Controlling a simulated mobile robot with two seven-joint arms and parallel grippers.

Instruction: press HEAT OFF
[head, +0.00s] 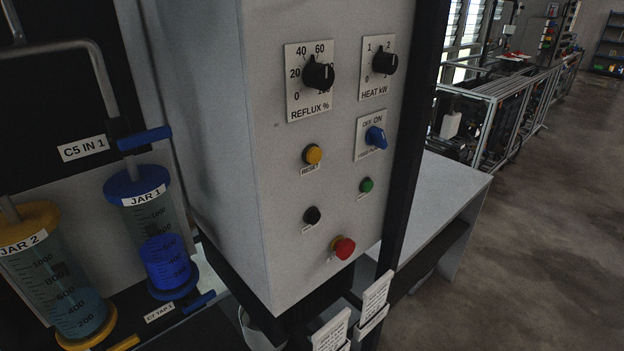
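A light grey control box (262,190) fills the middle of the head view. On its front face are a yellow button (313,154), a green button (367,185), a black button (312,215) and a red mushroom button (344,248). The small labels under the yellow, green and black buttons are too small to read, so I cannot tell which one is HEAT OFF. Above them are a black REFLUX % knob (318,75), a black HEAT kW knob (384,62) and a blue OFF/ON switch (376,138). Neither of my grippers is in view.
JAR 1 (150,215), with blue liquid, and JAR 2 (55,275) stand left of the box. Pipes and a blue valve handle (145,138) are near them. White cards (376,300) stand below the box. A white table (440,190) and open floor (550,220) lie to the right.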

